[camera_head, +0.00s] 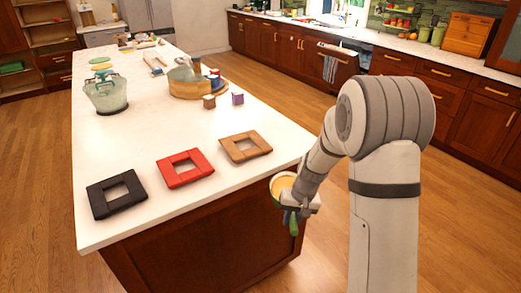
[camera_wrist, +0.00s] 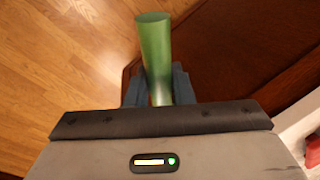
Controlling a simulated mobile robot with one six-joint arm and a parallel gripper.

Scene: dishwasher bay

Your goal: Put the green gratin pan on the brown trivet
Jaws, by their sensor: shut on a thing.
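The brown trivet (camera_head: 262,146), a flat square frame with an open middle, lies on the white island top near its right front corner. My gripper (camera_head: 296,207) is off the island's right front edge, right of and nearer than the trivet. It is shut on the green handle (camera_head: 294,228) of the gratin pan (camera_head: 280,184), whose pale orange inside partly shows in the head view. My wrist partly hides the pan. In the wrist view the green handle (camera_wrist: 155,45) stands between the dark fingers (camera_wrist: 159,88); the pan's body does not show there.
A red trivet (camera_head: 190,179) and a black trivet (camera_head: 101,206) lie left of the brown one. The countertop around the brown trivet is clear.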

